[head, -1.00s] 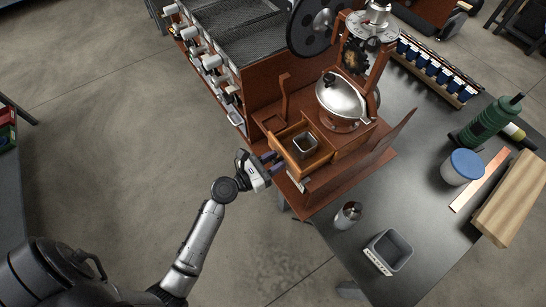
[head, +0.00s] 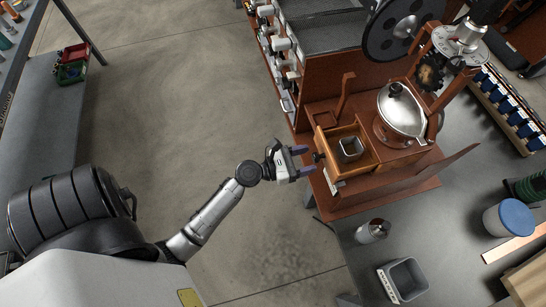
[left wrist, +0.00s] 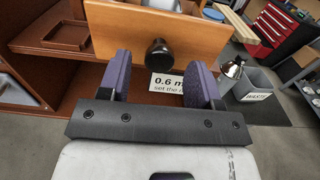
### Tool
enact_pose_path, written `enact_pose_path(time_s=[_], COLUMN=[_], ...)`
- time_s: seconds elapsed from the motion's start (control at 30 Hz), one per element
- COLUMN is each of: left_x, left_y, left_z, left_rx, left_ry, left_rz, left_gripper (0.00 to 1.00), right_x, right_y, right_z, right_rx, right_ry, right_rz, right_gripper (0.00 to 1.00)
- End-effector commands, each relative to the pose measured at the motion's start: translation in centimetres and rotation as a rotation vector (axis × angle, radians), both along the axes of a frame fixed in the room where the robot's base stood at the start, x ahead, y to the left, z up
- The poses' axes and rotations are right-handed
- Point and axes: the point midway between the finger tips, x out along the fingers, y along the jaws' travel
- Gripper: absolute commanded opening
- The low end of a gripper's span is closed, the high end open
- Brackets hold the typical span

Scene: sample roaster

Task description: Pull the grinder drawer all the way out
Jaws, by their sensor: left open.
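The grinder's wooden drawer (head: 364,170) stands pulled out of the wooden grinder (head: 400,140), with a small metal cup (head: 350,148) inside. Its front panel with a black knob (left wrist: 159,54) fills the upper middle of the left wrist view. My left gripper (head: 306,161) is just in front of the drawer front. Its two purple fingers (left wrist: 161,82) are open, one on each side of the knob as seen in the wrist view, with visible room around it. The knob looks untouched. How far the drawer's back end still sits in the housing is hidden.
A white label card (left wrist: 172,84) is below the drawer front. A metal canister (head: 372,231) and a grey bin (head: 403,280) stand on the grey table right of the drawer. The floor left of the gripper is clear.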

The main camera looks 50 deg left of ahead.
Motion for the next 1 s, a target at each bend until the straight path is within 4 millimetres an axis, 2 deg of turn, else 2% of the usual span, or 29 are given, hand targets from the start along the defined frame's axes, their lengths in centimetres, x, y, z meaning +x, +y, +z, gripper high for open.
enact_pose_path(time_s=[0.03,0.2,0.5,0.7,1.0], left_x=[-1.1,-4.4,-8.5,-9.6,-9.8], left_y=[0.4,1.6,3.2,3.6,3.7], left_z=[-0.1,-0.2,-0.1,0.0,0.0], left_rx=[0.001,0.001,0.001,0.000,0.000], left_ry=[0.004,0.004,0.003,0.000,0.000], left_rz=[0.001,0.000,0.000,-0.001,-0.001], left_gripper=[0.58,0.58,0.58,0.58,0.58], right_x=[0.0,0.0,0.0,0.0,0.0], right_y=[0.0,0.1,0.3,0.3,0.3], right_z=[0.0,-0.2,-0.6,-0.8,-0.8], right_rx=[0.000,0.002,0.008,0.011,0.010], right_ry=[0.000,0.000,-0.001,0.000,-0.001], right_rz=[0.000,-0.001,-0.006,-0.007,-0.006], right_gripper=[0.43,0.43,0.43,0.43,0.43])
